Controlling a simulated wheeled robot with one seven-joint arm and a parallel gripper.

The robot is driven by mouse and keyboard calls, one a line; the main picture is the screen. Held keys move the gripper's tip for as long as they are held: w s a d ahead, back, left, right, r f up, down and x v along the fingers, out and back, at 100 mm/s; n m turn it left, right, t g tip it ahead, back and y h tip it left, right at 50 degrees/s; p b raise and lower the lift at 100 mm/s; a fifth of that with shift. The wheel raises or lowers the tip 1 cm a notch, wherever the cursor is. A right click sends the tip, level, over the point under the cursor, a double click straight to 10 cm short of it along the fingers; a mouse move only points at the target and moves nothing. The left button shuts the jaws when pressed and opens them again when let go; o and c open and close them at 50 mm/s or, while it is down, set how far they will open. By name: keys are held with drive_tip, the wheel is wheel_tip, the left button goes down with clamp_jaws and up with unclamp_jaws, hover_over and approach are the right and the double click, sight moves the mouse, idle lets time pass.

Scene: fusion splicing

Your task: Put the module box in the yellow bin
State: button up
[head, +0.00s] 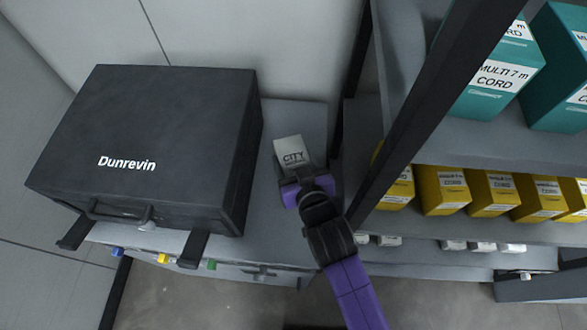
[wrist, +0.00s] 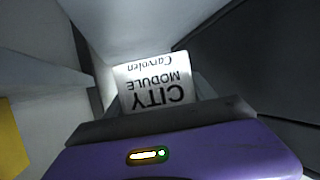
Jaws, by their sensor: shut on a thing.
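The module box (head: 289,151) is a small white box with "CITY" printed on its face. In the head view it is at my gripper's end, over or on the grey bench top to the right of the black case. My gripper (head: 303,183) is shut on it. In the wrist view the box (wrist: 155,85) shows upside-down "CITY MODULE" lettering beyond the purple gripper body (wrist: 170,150). Whether the box touches the bench is unclear.
A black "Dunrevin" case (head: 150,145) fills the left of the grey bench (head: 295,118). A dark shelf post (head: 415,105) stands between bench and shelves. Teal cord boxes (head: 495,75) sit on the upper shelf, small white items (head: 453,245) below the yellow bins.

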drive_tip(key=shift+f, duration=2.85)
drive_tip(key=shift+f, duration=0.2)
drive_tip(key=o, duration=1.4)
